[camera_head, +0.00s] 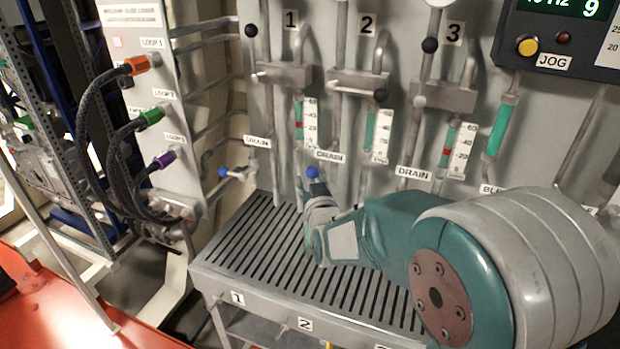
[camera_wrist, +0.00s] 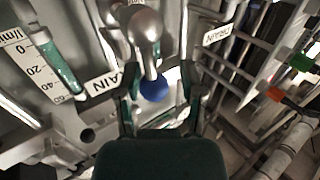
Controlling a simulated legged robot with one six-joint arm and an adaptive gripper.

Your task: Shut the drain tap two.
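The drain tap two has a blue ball knob (camera_head: 312,172), under the second column beside its DRAIN label (camera_head: 331,156). My gripper (camera_head: 317,190) is just below and in front of this knob, over the slatted tray. In the wrist view the blue knob (camera_wrist: 154,88) lies between my two fingers (camera_wrist: 158,103), which stand apart with gaps on both sides. I cannot tell how near they are to it in depth. My gripper hides most of the tap's lever and body in the head view, so its setting is unclear.
Drain tap one (camera_head: 224,171) with a blue knob is to the left. The slatted tray (camera_head: 250,235) is below, and upright pipes and gauges (camera_head: 381,130) stand behind. Loop hoses with coloured plugs (camera_head: 150,117) hang at the left. My forearm covers the lower right.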

